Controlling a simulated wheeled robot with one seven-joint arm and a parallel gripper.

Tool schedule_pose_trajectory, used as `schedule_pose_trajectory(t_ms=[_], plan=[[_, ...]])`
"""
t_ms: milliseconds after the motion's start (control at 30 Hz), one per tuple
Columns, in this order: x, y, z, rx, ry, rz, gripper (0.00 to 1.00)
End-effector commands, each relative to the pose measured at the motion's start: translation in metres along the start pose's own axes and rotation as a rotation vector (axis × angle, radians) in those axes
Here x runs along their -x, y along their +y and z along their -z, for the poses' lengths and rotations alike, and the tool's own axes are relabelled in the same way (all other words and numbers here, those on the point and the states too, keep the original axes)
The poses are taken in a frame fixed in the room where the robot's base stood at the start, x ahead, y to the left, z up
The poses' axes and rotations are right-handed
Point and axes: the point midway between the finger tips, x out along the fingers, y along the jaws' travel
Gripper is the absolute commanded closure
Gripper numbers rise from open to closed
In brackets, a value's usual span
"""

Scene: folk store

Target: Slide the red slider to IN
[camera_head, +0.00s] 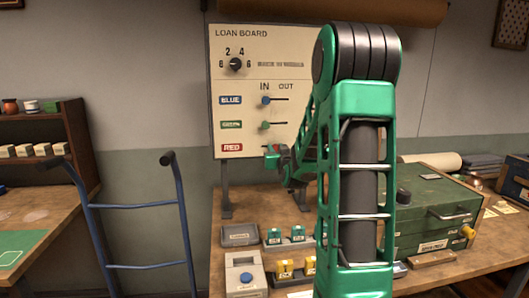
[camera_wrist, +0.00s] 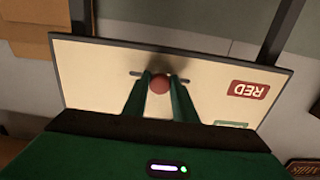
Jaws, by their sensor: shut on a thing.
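The loan board (camera_head: 230,60) stands upright at the back of the bench, with IN and OUT marked above its slots. The red slider (camera_wrist: 159,85) is a round knob on the lowest slot, level with the RED label (camera_head: 231,148). In the wrist view the board appears upside down, with the RED label (camera_wrist: 248,90) to the right. My gripper (camera_wrist: 160,82) is shut on the red slider, one green finger on each side. Slot shows on both sides of the knob. In the head view my gripper (camera_head: 272,157) is at the board's lower right, largely hiding the slider.
The blue slider (camera_head: 266,100) and green slider (camera_head: 265,125) sit at the left ends of their slots, under IN. A dial (camera_head: 236,65) is above. Small trays and a grey box (camera_head: 245,277) stand below the board; a green case (camera_head: 430,215) is at right.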

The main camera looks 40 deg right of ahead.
Motion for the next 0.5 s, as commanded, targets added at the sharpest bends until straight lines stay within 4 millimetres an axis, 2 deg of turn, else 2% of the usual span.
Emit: schedule_pose_trajectory(t_ms=[500], plan=[[0.001,-0.028,-0.002,0.000,-0.004,0.002,0.84]])
